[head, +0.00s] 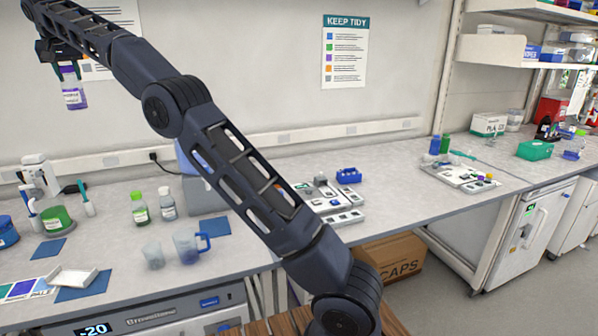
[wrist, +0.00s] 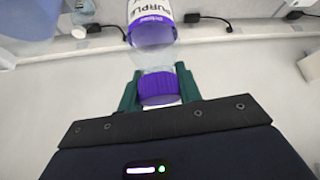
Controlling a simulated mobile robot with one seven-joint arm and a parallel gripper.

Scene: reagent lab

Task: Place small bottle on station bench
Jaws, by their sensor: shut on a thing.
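The small bottle (head: 74,94) has a purple cap and a purple-and-white label. It hangs roughly upright below my gripper (head: 67,68) at the upper left of the head view, well above the bench. In the wrist view my gripper (wrist: 159,88) is shut around the bottle's purple cap (wrist: 158,90), and the bottle's body (wrist: 152,28) with its "PURPLE" label extends toward the top edge. The long grey bench (head: 130,180) runs below along the wall. I cannot tell which part of it is the station bench.
On the bench stand a green-capped bottle (head: 140,208), a white-capped bottle (head: 167,206), a blue-handled beaker (head: 187,247), a frosted cup (head: 153,254) and a white tray (head: 74,278). Trays of small items (head: 465,176) lie farther right. Bare bench shows between (head: 400,178).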

